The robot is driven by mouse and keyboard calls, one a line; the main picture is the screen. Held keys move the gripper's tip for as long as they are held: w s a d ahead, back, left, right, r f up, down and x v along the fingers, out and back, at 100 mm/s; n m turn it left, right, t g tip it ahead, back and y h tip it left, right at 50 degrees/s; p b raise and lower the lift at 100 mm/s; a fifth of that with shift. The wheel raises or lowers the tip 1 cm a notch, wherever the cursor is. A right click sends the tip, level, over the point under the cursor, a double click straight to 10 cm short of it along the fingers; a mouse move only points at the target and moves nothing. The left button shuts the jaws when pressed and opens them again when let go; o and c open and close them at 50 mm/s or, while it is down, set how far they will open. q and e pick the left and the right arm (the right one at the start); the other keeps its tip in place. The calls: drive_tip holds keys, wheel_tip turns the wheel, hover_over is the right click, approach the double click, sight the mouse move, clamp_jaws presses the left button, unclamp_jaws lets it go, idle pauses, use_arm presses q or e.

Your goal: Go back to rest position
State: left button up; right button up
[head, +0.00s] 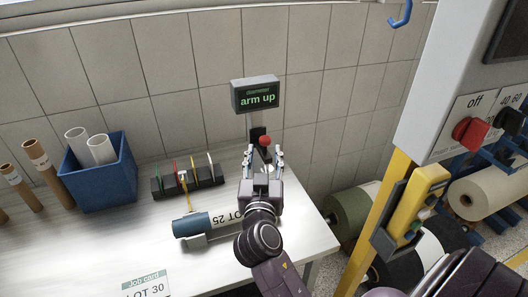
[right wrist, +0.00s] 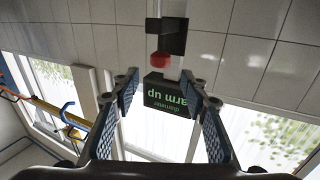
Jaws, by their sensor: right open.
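My right gripper (head: 264,154) is open above the back right of the table, its two fingers spread. A red-knobbed lever (head: 265,141) on a dark mount stands just beyond the fingertips. In the right wrist view the open fingers (right wrist: 168,86) frame the red knob (right wrist: 160,58) and the display, with nothing held between them. The display (head: 257,95) reads "arm up" in green; it appears upside down in the right wrist view (right wrist: 172,92). My left gripper is not in view.
On the table (head: 110,245) are a blue bin (head: 97,175) with white tubes, brown tubes (head: 40,160), a rack of coloured strips (head: 186,180), a labelled roll (head: 195,226) and a job card (head: 146,284). A machine with a red knob (head: 471,133) and yellow post stands right.

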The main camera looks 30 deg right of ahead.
drive_tip(key=shift+f, duration=0.1)
drive_tip(key=s+a+f+n+g+y, duration=0.25)
drive_tip(key=s+f, duration=0.35)
drive_tip(key=f, duration=0.3)
drive_tip(key=s+a+f+n+g+y, duration=0.1)
drive_tip(key=s+f+g+y, duration=0.2)
drive_tip(key=s+f, duration=0.4)
drive_tip(key=s+a+f+n+g+y, duration=0.3)
drive_tip(key=s+a+f, duration=0.2)
drive_tip(key=s, duration=0.2)
drive_tip(key=s+a+f+n+g+y, duration=0.25)
drive_tip(key=s+a+f, duration=0.25)
drive_tip(key=s, duration=0.3)
wheel_tip(320, 180, down, 32)
drive_tip(key=s+r+g+b, duration=0.1)
drive_tip(key=s+b, duration=0.1)
drive_tip(key=b, duration=0.2)
drive_tip(key=s+d+f+g+b, duration=0.1)
drive_tip(key=s+d+f+b, duration=0.2)
drive_tip(key=s+f, duration=1.3)
drive_tip(key=shift+s+d+f+n+g, duration=0.25)
drive_tip(key=shift+f+n+g, duration=0.05)
drive_tip(key=shift+f, duration=0.45)
